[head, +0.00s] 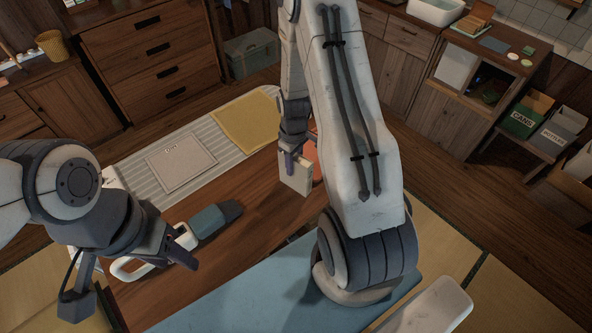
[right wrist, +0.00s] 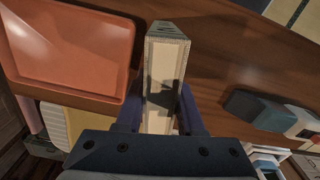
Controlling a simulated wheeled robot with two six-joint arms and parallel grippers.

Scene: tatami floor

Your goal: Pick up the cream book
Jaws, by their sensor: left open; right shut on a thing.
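The cream book (head: 297,179) is held upright by my right gripper (head: 291,150), over the wooden table in the head view. In the right wrist view the book (right wrist: 165,65) stands between the two fingers of my right gripper (right wrist: 160,112), which are shut on its sides. I cannot tell whether its lower edge touches the table. My left gripper (head: 148,280) is open and empty at the lower left in the head view, apart from the book.
An orange tray (right wrist: 70,45) lies close beside the book. A blue-grey and white device (head: 207,222) lies on the wooden table (head: 250,215) near my left gripper. A grey case (head: 181,161) and a yellow cloth (head: 245,122) lie on a striped mat. A blue cushion (head: 235,303) is in front.

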